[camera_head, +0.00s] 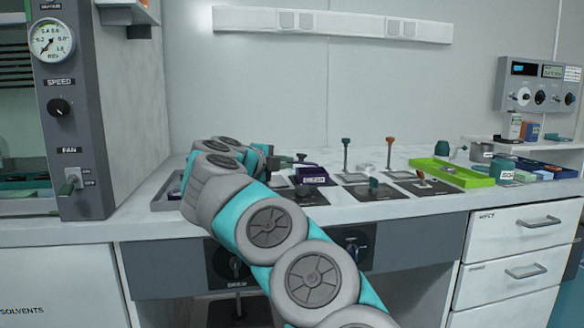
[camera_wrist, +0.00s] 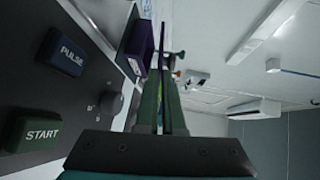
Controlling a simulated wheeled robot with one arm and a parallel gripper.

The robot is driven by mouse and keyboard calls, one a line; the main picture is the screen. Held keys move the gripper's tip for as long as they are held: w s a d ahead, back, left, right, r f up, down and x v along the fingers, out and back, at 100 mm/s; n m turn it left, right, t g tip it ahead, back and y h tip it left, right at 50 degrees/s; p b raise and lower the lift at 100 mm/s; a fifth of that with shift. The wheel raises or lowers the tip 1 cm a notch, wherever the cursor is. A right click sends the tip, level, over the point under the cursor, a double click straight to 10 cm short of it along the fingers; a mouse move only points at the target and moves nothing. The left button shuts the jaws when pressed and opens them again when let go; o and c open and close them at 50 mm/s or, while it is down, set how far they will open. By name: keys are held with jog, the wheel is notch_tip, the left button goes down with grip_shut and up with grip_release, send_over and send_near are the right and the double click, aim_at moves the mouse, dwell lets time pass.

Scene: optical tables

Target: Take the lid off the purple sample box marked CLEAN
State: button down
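The purple sample box (camera_head: 311,173) stands on the bench with a pale label on its front. The label's lettering is too small to read. In the wrist view the box (camera_wrist: 139,45) shows beyond my fingertips. My gripper (camera_wrist: 163,88) has its two green fingers close together. A thin dark purple piece, apparently the lid (camera_wrist: 162,45) seen edge-on, runs out from between them. It lies alongside the box, on its upper side, with a narrow gap visible. In the head view my arm's wrist hides part of the area left of the box.
Behind the box stand a green-topped post (camera_head: 346,150) and a red-topped post (camera_head: 390,149). A lime tray (camera_head: 451,174) is to the right. In the wrist view, PULSE (camera_wrist: 67,53) and START (camera_wrist: 33,134) buttons are at left. Air above the bench is free.

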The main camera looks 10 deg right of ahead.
jog(key=r+p+v, duration=0.1)
jog(key=v, duration=0.9)
jog(key=shift+r, duration=0.25)
jog(key=shift+w+d+p, duration=0.2)
jog(key=shift+d+p, duration=0.05)
jog(key=shift+p, duration=0.05)
